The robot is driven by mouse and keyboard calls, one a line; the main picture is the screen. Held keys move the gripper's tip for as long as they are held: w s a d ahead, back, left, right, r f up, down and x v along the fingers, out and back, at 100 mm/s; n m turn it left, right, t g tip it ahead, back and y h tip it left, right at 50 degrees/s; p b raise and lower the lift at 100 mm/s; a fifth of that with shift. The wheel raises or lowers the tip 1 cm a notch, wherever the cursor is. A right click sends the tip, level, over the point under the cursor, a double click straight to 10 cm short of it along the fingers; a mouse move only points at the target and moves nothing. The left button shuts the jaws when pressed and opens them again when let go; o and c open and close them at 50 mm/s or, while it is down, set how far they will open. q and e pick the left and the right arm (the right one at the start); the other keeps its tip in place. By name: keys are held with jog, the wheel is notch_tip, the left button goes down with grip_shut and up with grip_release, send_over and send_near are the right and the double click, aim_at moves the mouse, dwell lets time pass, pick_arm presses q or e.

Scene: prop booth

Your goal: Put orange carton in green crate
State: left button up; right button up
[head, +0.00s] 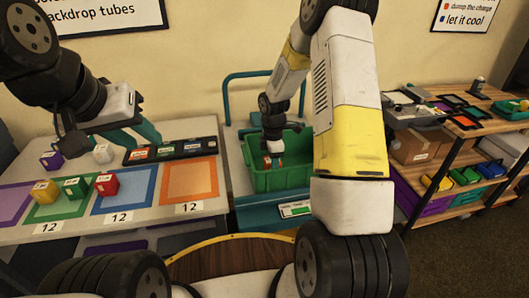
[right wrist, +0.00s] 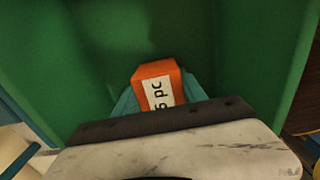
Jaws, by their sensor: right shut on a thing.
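The orange carton (right wrist: 156,82) has a white label reading "5 pc" and sits between the teal fingers of my right gripper (right wrist: 160,95). In the head view the right gripper (head: 273,160) reaches down inside the green crate (head: 262,182), shut on the carton. Green crate walls (right wrist: 245,50) surround it in the right wrist view. Whether the carton touches the crate floor cannot be told. My left gripper (head: 138,136) hangs above the table at left, its teal fingers apart and empty.
The crate stands on a teal cart (head: 247,215) with a display. The left table (head: 120,218) has coloured squares with yellow, green, red, purple and white cartons, and a dark tray (head: 170,149). A wooden shelf (head: 460,150) with bins stands at right.

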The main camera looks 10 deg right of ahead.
jog(key=shift+f, duration=0.3)
jog(key=o, duration=1.5)
notch_tip(320, 180, up, 12)
jog(key=s+r+m+t, duration=0.2)
jog(key=s+r+m, duration=0.25)
jog(key=r, duration=0.55)
jog(key=s+r+m+t, duration=0.1)
jog(key=s+r+m, duration=0.2)
jog(key=s, duration=0.3)
jog(key=s+a+r+m+t+y, duration=0.1)
jog(key=s+r+m, duration=0.3)
jog(key=s+m, duration=0.2)
jog(key=s+a+r+m+t+y, duration=0.1)
jog(key=s+r+m, duration=0.3)
jog(key=s, duration=0.4)
jog(key=shift+t, duration=0.6)
jog(key=shift+w, duration=0.1)
